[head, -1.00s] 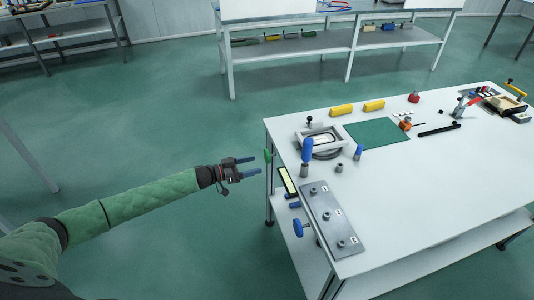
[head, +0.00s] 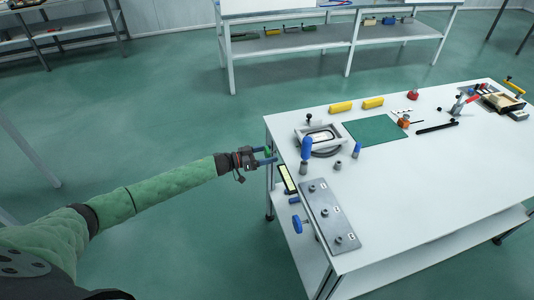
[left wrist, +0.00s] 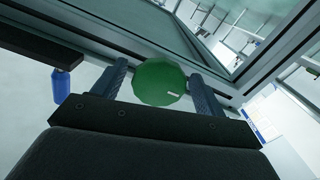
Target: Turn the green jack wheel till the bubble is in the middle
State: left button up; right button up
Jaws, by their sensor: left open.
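The green jack wheel (left wrist: 161,83) is on the table's left edge. In the left wrist view it sits between the two blue-grey fingers of my left gripper (left wrist: 158,90), with a small white mark on its face. In the head view my left gripper (head: 268,157) is at the table edge with its fingers open around the wheel (head: 268,151), which is partly hidden. I cannot tell whether the fingers touch it. A dark-framed level with a pale window (head: 287,179) lies at the table edge; its bubble is too small to make out. My right gripper is not in view.
Blue handles (head: 302,226) stick out from the table's left edge, near a grey plate (head: 329,217) with several fittings. A blue upright handle (head: 306,148) stands nearby. A green mat (head: 375,132) and yellow blocks (head: 341,106) lie farther back. Floor left of the table is clear.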

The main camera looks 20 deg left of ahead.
pick_arm(q)
jog(key=c, duration=1)
jog(key=shift+o, duration=0.2)
